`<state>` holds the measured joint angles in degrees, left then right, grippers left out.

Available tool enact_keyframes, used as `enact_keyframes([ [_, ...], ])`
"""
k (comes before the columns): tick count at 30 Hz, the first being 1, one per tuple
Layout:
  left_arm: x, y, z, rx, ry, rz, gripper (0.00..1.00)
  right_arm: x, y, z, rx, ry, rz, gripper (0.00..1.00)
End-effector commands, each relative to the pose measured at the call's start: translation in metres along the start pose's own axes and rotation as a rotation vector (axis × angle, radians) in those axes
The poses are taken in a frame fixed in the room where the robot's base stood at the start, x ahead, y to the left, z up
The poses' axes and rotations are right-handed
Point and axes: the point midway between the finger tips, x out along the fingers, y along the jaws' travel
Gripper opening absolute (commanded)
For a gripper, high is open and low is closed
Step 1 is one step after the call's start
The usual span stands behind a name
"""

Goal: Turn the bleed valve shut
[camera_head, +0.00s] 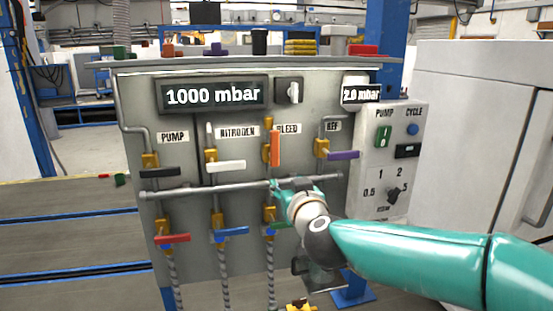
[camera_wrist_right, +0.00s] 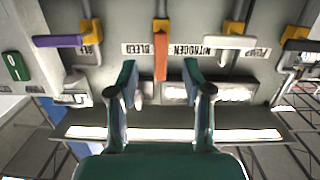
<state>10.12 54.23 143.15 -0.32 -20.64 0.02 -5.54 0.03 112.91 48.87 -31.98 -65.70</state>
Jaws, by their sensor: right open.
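The bleed valve has an orange handle (camera_head: 275,148) on a brass body under the BLEED label. The handle stands upright, in line with its pipe. In the right wrist view, which is upside down, the orange handle (camera_wrist_right: 160,60) lies in the picture between the two fingers of my right gripper (camera_wrist_right: 160,78). Gaps show on both sides, and the fingers are open and empty. In the head view my right gripper (camera_head: 288,187) is in front of the panel, just below the handle, with its wrist hiding part of the lower bleed line. My left gripper is out of view.
A white nitrogen handle (camera_head: 226,166) and a purple REF handle (camera_head: 343,155) lie level on either side. A horizontal pipe (camera_head: 190,191) crosses below. Red (camera_head: 172,238) and blue (camera_head: 232,232) handles sit lower. The main display (camera_head: 212,96) reads 1000 mbar.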

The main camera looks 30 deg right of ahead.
Motion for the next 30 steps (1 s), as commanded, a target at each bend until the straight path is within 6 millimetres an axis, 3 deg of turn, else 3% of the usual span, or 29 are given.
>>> enact_keyframes([
  [1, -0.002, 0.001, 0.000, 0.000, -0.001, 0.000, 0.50, -0.014, 0.004, -0.028, 0.021, 0.050, -0.002, 0.50],
  [3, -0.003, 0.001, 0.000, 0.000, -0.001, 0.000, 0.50, -0.026, 0.006, -0.048, 0.036, 0.089, -0.009, 0.50],
  [6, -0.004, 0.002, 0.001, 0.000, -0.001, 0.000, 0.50, -0.033, 0.002, -0.063, 0.046, 0.117, -0.022, 0.50],
  [10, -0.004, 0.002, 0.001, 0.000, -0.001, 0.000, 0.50, -0.024, -0.004, -0.064, 0.044, 0.117, -0.032, 0.50],
  [17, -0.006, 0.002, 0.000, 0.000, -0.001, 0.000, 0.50, 0.014, -0.006, -0.068, 0.043, 0.115, -0.033, 0.50],
  [30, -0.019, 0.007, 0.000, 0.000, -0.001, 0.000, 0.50, 0.105, -0.011, -0.079, 0.042, 0.114, -0.037, 0.50],
])
